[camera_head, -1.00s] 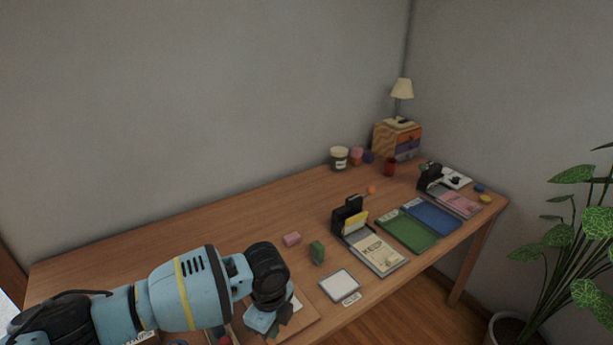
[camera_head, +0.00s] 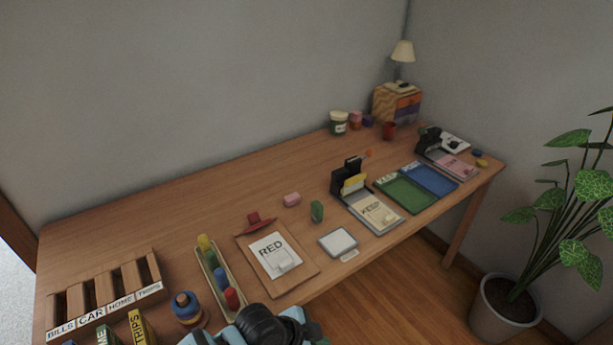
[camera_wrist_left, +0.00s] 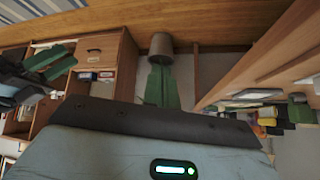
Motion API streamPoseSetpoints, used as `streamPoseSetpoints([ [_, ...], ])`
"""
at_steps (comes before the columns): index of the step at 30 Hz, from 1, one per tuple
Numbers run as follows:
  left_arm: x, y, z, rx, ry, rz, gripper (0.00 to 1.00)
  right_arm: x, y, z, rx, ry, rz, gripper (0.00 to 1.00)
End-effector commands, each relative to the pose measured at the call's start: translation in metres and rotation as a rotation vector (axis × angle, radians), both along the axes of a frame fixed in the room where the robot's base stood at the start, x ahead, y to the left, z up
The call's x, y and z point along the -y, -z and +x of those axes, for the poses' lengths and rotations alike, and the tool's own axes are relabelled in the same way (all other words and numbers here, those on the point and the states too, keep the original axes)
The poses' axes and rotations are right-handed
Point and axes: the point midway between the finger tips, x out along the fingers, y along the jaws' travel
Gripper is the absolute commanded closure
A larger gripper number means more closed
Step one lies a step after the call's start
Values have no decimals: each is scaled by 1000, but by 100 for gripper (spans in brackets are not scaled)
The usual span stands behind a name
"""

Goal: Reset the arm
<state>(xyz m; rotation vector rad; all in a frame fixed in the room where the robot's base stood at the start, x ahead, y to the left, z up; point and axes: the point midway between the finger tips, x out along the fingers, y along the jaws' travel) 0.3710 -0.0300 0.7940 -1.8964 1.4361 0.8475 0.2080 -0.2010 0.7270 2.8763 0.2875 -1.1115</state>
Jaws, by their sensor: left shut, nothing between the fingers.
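The wrist view shows my left gripper (camera_wrist_left: 160,80) with its green fingers together and nothing between them. They point away from the desk top, toward open room with a shelf unit behind. In the head view only a light blue and black part of my left arm shows at the bottom edge, in front of the desk; its fingertips are out of that picture. A dark shape with green prongs at the left of the wrist view looks like my right gripper (camera_wrist_left: 48,62); whether it is open is unclear.
The wooden desk (camera_head: 190,228) holds a letter rack (camera_head: 105,295), a tray of coloured pegs (camera_head: 218,275), a clipboard marked RED (camera_head: 273,258), and green (camera_head: 405,193) and blue mats (camera_head: 430,180). A potted plant (camera_head: 510,300) stands at right. The desk's back left is clear.

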Motion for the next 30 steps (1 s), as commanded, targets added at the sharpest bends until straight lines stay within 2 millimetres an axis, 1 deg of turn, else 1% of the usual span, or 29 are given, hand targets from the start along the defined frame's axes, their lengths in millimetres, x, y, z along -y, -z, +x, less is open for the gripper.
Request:
streamPoseSetpoints([
  [1,-1,6,-9,-18,-71,-46,100,1,1,-1,-3,-1,-2,64],
  [5,-15,18,-21,-35,-263,-139,100,2,1,-1,-1,-3,-5,64],
  [8,-34,28,-31,-45,-412,-194,100,3,1,-1,0,-3,-5,64],
  [11,-60,39,-45,-50,-561,-233,100,3,1,-1,0,-3,-6,64],
  [14,-91,50,-63,-47,-706,-254,100,3,1,-1,0,-3,-6,64],
  [17,-127,61,-85,-36,-842,-259,100,3,2,-1,-1,-3,-6,64],
  [18,-142,65,-95,-28,-892,-256,100,3,3,-1,-2,-1,-6,64],
  [21,-177,71,-121,-7,-999,-243,100,4,4,-2,-5,-1,-7,64],
  [24,-206,73,-143,17,-1074,-225,100,4,6,-3,-9,-1,-7,64],
  [27,-225,73,-158,35,-1117,-210,100,4,8,-5,-13,-1,-9,64],
  [30,-234,73,-166,45,-1137,-201,100,5,9,-5,-14,-1,-9,64],
])
